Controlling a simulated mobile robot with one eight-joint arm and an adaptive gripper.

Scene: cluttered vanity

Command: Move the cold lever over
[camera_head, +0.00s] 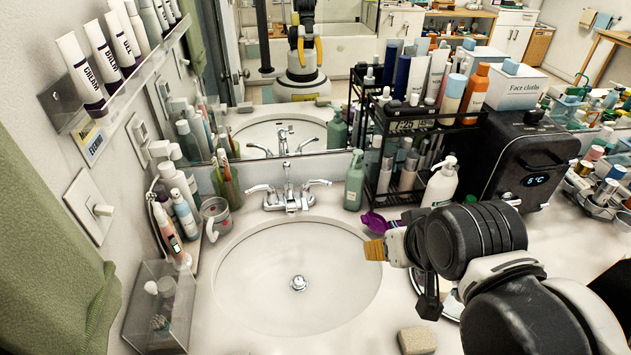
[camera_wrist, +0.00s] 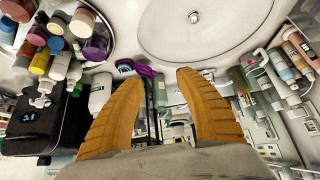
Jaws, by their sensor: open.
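The chrome tap (camera_head: 290,198) stands behind the sink basin, with one lever (camera_head: 259,189) on its left and another lever (camera_head: 320,183) on its right. No hot or cold mark is legible. My gripper (camera_head: 374,250) is right of the basin, in front of and to the right of the tap, apart from both levers. In the wrist view its two ribbed tan fingers (camera_wrist: 157,82) are spread apart with nothing held between them. I cannot make out the levers clearly in the wrist view.
The sink basin (camera_head: 298,275) is clear. A purple item (camera_head: 374,222) lies just behind my gripper. A green bottle (camera_head: 354,182) stands right of the tap, beside a black rack (camera_head: 412,122) of bottles. A mug (camera_head: 215,217) stands left of the tap. A mirror rises behind.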

